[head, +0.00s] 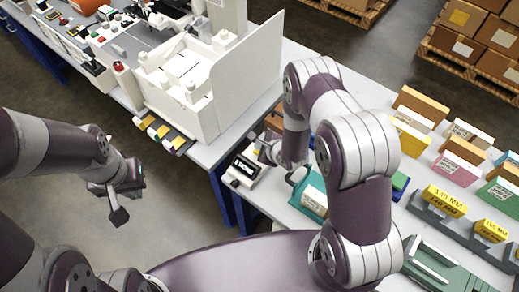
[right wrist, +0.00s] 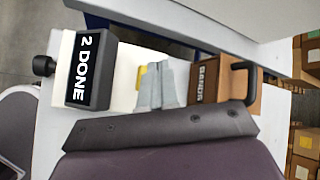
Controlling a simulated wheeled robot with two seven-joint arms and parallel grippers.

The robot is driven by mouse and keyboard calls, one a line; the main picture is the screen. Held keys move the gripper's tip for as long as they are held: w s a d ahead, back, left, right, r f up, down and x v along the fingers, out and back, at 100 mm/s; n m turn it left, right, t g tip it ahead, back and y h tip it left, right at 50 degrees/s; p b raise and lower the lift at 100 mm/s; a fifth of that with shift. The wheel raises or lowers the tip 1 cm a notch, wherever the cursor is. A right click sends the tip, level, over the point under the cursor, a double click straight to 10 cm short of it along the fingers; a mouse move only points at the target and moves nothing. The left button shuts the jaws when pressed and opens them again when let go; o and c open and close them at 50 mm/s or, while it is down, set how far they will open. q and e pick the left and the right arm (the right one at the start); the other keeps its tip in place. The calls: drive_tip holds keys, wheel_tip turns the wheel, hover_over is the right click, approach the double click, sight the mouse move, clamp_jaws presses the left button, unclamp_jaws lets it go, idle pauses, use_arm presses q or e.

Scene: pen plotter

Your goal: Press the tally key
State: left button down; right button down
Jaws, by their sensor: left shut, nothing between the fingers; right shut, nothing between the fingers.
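The tally counter (head: 243,170) is a small white box with a dark display, near the table edge in the head view. In the right wrist view its display (right wrist: 88,70) reads "2 DONE", and a black knob sits on its left side. A yellow key (right wrist: 140,76) shows on the white body, partly hidden behind my right fingers. My right gripper (right wrist: 157,84) is shut and empty, with its fingertips over or beside the key; I cannot tell whether they touch. In the head view it is at the counter's right (head: 264,151). My left gripper (head: 118,213) is shut and empty, over the floor.
A brown box labelled "BANDS" (right wrist: 208,82) with a black handle is close to the right of my right fingers. A white plotter-like enclosure (head: 205,85) stands behind the counter. Teal, yellow and pink card boxes (head: 456,168) fill the right table. Floor is clear around my left gripper.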

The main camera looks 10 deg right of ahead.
drive_tip(key=shift+f, duration=0.1)
idle(0.7)
drive_tip(key=shift+f+b, duration=0.3)
drive_tip(key=shift+f, duration=0.05)
drive_tip(key=shift+f+b, duration=0.5)
drive_tip(key=shift+f, duration=0.1)
idle(0.7)
drive_tip(key=shift+r, duration=0.15)
drive_tip(key=shift+r+p, duration=0.9)
wheel_tip(320, 180, up, 5)
drive_tip(key=p, duration=0.4)
drive_tip(key=shift+r+p, duration=0.1)
drive_tip(key=shift+p, duration=0.2)
